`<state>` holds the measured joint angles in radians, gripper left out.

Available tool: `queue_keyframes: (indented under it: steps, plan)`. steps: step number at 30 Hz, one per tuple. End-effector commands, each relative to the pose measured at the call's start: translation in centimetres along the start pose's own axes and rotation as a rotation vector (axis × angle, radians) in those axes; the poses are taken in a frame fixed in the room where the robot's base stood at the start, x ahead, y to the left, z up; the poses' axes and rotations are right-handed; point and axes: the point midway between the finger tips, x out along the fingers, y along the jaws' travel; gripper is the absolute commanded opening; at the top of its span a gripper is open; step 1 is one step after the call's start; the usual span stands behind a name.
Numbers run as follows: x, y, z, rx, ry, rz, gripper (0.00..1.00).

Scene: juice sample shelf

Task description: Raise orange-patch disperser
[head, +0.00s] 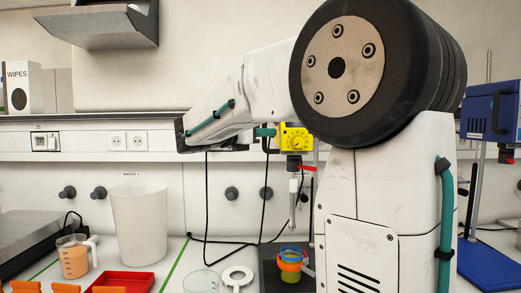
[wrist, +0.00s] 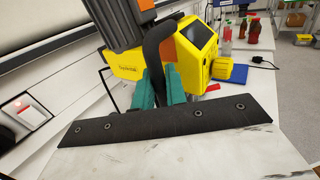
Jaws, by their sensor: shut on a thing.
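The disperser (head: 295,139) is a yellow unit with a dial, mounted upright at mid-picture in the head view. Its yellow body also shows in the wrist view (wrist: 190,66), with an orange patch (wrist: 194,33) on the casing. Its pale shaft (head: 293,190) hangs below, above a cup with orange and blue bands (head: 291,266) holding greenish liquid. My gripper (head: 265,132) reaches the disperser's left side. In the wrist view its teal fingers (wrist: 161,90) are shut on the disperser's black curved handle (wrist: 157,45). My arm hides part of the stand.
A blue unit (head: 490,108) on a stand is at the right. A white bucket (head: 138,225), an orange-filled jug (head: 73,258), a red tray (head: 125,280) and a white ring-shaped item (head: 238,276) stand on the bench at left. Black cables hang behind the disperser.

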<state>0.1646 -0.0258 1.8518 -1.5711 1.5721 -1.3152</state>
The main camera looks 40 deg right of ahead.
Motion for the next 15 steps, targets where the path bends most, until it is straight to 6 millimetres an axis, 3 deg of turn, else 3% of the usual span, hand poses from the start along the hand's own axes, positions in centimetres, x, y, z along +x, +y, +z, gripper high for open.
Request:
queue_keyframes:
  steps: [6,15]
  plan:
    - [-0.1,0.0,1.9,0.002,-0.001,0.002,0.0]
    - [-0.1,0.1,2.7,0.003,-0.002,0.003,0.0]
